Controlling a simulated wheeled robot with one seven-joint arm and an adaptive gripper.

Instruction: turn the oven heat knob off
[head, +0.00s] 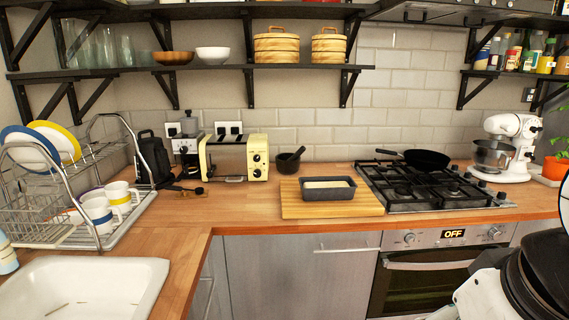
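The steel-fronted oven (425,275) is built in under the counter at the right, below the gas hob. Its control strip has a left knob (410,238) and a right knob (493,232). Between them a small display (454,234) glows with the word OFF. I cannot tell which knob is the heat knob, and their pointer marks are too small to read. The oven door looks shut, with a horizontal handle (432,265). White and black parts of my arm cover the lower right, in front of the oven's right side. My gripper's fingers do not show.
A black pan (426,159) sits on the gas hob (405,189). A loaf tin (327,188) rests on a wooden board (290,203) left of it. A white stand mixer (508,150) stands at the right. A sink (80,290) and dish rack (60,205) are at the left.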

